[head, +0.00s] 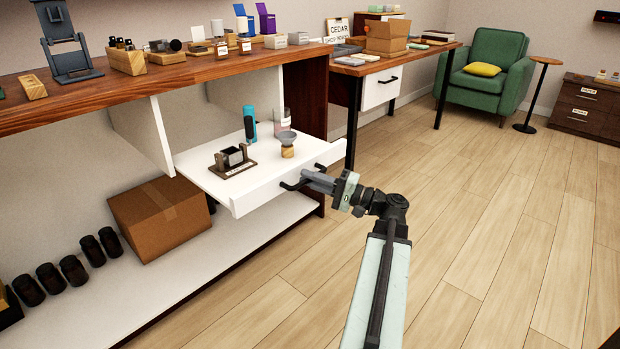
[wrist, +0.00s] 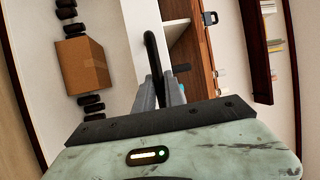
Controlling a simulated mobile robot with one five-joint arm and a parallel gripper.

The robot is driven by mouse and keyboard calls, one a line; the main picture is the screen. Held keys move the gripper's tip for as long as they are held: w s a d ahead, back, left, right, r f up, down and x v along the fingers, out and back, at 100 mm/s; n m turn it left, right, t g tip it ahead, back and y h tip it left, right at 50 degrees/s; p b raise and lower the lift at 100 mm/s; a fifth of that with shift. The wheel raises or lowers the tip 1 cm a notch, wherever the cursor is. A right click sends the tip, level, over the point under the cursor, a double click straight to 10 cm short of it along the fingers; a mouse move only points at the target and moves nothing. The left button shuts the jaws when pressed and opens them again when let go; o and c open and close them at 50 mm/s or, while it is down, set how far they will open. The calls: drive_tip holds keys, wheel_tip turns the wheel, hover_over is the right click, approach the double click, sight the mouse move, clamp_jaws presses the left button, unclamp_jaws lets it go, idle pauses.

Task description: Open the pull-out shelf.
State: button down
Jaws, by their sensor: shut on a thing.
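The white pull-out shelf (head: 203,177) stands out from under the wooden counter in the head view. Its white front (head: 262,192) carries a black bar handle (head: 292,186). My gripper (head: 312,180) is at the handle, its fingers shut around the bar. In the wrist view the black handle (wrist: 151,50) runs down between the two grey fingers of my gripper (wrist: 158,92). On the shelf are a blue bottle (head: 250,122), a clear glass (head: 281,120), a small grey-topped cup (head: 287,145) and a dark holder on a wooden base (head: 236,160).
A cardboard box (head: 160,218) and several dark jars (head: 75,268) sit on the lower white shelf (head: 235,240). A desk with a drawer (head: 380,88) stands beyond. The wooden floor (head: 480,200) right of the shelf is clear up to the green armchair (head: 490,70).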

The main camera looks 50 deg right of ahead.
drive_tip(key=c, duration=1.4)
unclamp_jaws()
drive_tip(key=shift+c, duration=0.2)
drive_tip(key=b+v, duration=0.1)
drive_tip(key=v, duration=0.6)
drive_tip(key=shift+s+d, duration=0.15)
drive_tip(key=shift+s, duration=0.2)
drive_tip(key=shift+f, duration=0.1)
